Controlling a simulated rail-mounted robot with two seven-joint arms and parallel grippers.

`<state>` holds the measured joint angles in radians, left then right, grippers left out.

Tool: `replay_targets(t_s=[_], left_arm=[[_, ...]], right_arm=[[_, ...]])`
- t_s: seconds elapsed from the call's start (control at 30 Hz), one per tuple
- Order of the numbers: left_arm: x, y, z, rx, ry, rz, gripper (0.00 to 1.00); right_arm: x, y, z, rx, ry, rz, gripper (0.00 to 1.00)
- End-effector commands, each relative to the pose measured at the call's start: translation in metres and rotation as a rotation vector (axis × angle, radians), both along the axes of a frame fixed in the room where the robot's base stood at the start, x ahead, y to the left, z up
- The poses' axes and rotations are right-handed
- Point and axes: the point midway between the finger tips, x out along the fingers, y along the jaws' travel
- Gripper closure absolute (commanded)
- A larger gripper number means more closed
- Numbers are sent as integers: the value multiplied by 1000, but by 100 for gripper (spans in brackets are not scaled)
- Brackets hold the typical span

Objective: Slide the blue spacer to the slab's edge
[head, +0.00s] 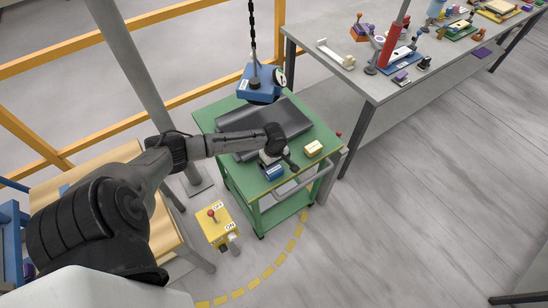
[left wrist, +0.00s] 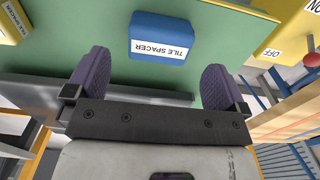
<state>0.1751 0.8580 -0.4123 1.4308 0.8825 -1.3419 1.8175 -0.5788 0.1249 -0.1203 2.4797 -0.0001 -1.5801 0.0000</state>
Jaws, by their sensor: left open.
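The blue spacer (head: 274,172) lies on the green cart top (head: 322,135) near its front edge. In the left wrist view the blue spacer (left wrist: 160,38), labelled TILE SPACER, lies flat just beyond my fingertips, between their lines and apart from both. My left gripper (head: 278,163) is over the cart's front part; its two purple fingers show wide apart and empty in the left wrist view (left wrist: 157,68). A dark grey slab (head: 243,118) lies on the cart behind my wrist, which hides part of it. My right gripper is not in view.
A yellow spacer (head: 313,148) lies right of my gripper. A blue lifting device (head: 261,84) hangs on a chain over the cart's back. A metal rail (head: 296,184) runs along the cart's front. A yellow OFF/ON box (head: 216,223) stands left of the cart.

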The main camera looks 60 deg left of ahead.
Motion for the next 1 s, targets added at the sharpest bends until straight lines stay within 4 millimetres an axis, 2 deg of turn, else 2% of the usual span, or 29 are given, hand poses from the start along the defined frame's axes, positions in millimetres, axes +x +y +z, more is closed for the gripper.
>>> replay_targets(t_s=[0.1, 0.4, 0.87, 1.0], left_arm=[[0, 0, -21, 0, 1, 2, 0], [0, 0, -49, 0, 0, 0, 0], [0, 0, -55, 0, -1, -1, 0], [0, 0, -55, 0, -1, -1, 12]], right_arm=[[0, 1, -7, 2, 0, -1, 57], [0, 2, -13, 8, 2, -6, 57], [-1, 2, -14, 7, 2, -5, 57], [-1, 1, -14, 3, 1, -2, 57]])
